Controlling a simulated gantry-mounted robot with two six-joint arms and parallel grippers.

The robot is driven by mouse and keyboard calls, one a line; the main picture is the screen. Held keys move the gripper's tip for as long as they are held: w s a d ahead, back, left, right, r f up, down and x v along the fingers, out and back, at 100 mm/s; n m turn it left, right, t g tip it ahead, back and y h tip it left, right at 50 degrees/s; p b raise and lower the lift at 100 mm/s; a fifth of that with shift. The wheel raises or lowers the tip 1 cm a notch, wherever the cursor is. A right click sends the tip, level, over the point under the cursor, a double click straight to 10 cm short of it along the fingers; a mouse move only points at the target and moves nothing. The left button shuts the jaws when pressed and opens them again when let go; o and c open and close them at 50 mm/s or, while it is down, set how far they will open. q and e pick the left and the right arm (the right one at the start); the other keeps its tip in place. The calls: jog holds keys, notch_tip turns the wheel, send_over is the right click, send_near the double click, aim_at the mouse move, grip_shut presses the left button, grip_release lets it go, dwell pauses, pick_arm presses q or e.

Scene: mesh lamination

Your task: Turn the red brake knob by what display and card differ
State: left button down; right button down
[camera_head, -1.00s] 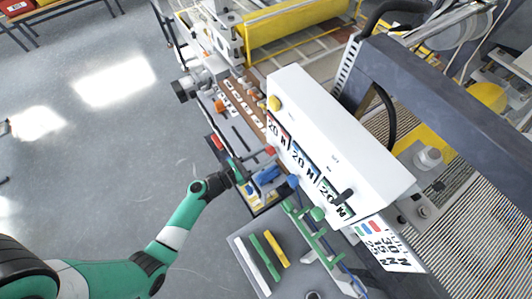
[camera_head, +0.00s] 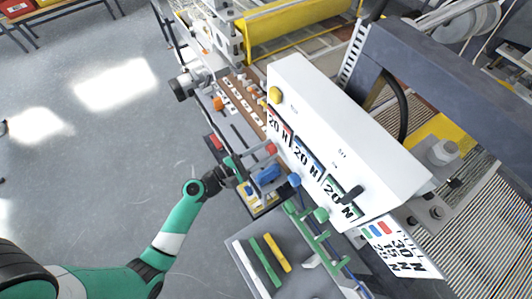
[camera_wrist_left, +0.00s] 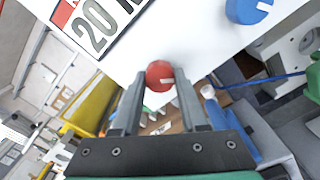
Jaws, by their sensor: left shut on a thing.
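The red brake knob (camera_head: 271,148) sticks out of the front of the white console (camera_head: 345,140). The red-marked display (camera_head: 279,124) reads 20 N, as do the blue-marked one (camera_head: 306,156) and the green-marked one (camera_head: 339,196). The white card (camera_head: 397,250) hangs below the console's right end, with red, blue and green marks and tilted numbers, too small to read surely.
A blue knob (camera_head: 294,180) and a green knob (camera_head: 321,214) sit along the same console front. A yellow knob (camera_head: 276,95) is at its far end. A grey tray (camera_head: 241,258) with coloured bars stands below. Open floor (camera_head: 110,150) lies to the left.

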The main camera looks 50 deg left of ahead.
pick_arm(q)
jog(key=m+b, duration=0.2)
jog(key=m, duration=0.1)
jog(key=shift+f+m, duration=0.1)
jog(key=shift+m, duration=0.3)
jog(key=shift+m+b, duration=0.9)
jog(key=shift+m, duration=0.9)
jog(key=shift+c, duration=2.2)
grip_release()
